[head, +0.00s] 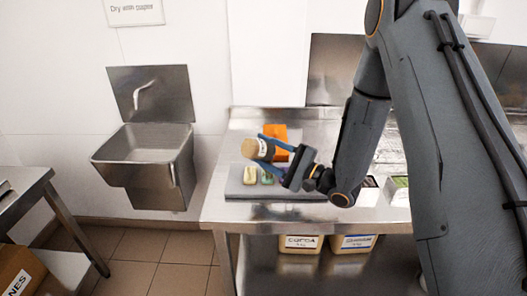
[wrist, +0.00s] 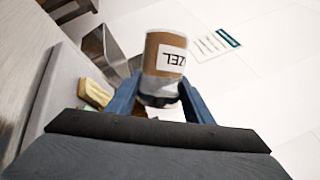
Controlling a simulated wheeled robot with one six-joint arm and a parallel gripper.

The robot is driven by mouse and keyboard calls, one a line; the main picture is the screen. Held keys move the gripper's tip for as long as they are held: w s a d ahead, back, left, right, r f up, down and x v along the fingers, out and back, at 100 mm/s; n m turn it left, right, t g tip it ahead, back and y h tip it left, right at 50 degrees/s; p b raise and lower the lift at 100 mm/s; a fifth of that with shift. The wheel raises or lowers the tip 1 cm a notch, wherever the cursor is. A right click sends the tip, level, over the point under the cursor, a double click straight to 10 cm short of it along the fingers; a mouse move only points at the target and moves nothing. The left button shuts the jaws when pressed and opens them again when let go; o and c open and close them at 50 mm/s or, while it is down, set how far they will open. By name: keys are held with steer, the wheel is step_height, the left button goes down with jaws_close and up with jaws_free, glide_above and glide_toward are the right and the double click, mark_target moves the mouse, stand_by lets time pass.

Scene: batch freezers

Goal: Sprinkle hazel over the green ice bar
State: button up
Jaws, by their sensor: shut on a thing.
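My gripper (head: 264,148) is shut on the hazel jar (head: 250,148), a clear jar with tan-brown contents and a white label. In the head view the jar is tipped over, its tan end pointing left, held above the counter. In the wrist view the jar (wrist: 165,55) stands between the blue fingers, its label letters "ZEL" upside down and its dark end low between them. The green ice bar (head: 267,178) lies below the gripper on a grey slab (head: 238,189), beside a cream bar (head: 250,175). The wrist view shows the cream bar (wrist: 97,90) at left; the green one is mostly hidden there.
An orange block-like thing (head: 279,135) stands behind the gripper on the steel counter (head: 218,208). Tubs labelled cocoa (head: 300,243) and another (head: 352,243) sit on the shelf below. A steel sink (head: 150,150) hangs on the wall at left.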

steer(key=shift+f+b, duration=0.45)
steer(key=shift+f, duration=0.4)
steer(key=n+p, duration=0.1)
steer(key=n, duration=0.2)
steer(key=shift+r+g, duration=0.2)
steer(key=shift+g, duration=0.2)
steer(key=shift+f+n+h, duration=0.15)
steer(key=shift+n+h, duration=0.15)
steer(key=shift+n, duration=0.3)
steer(key=shift+r+n+g+h+p, duration=0.3)
steer(key=shift+r+n+p, duration=0.45)
steer(key=shift+n+p, duration=0.3)
steer(key=shift+r+n+h+p, duration=0.45)
steer(key=shift+n+p, duration=0.2)
steer(key=shift+n, duration=0.5)
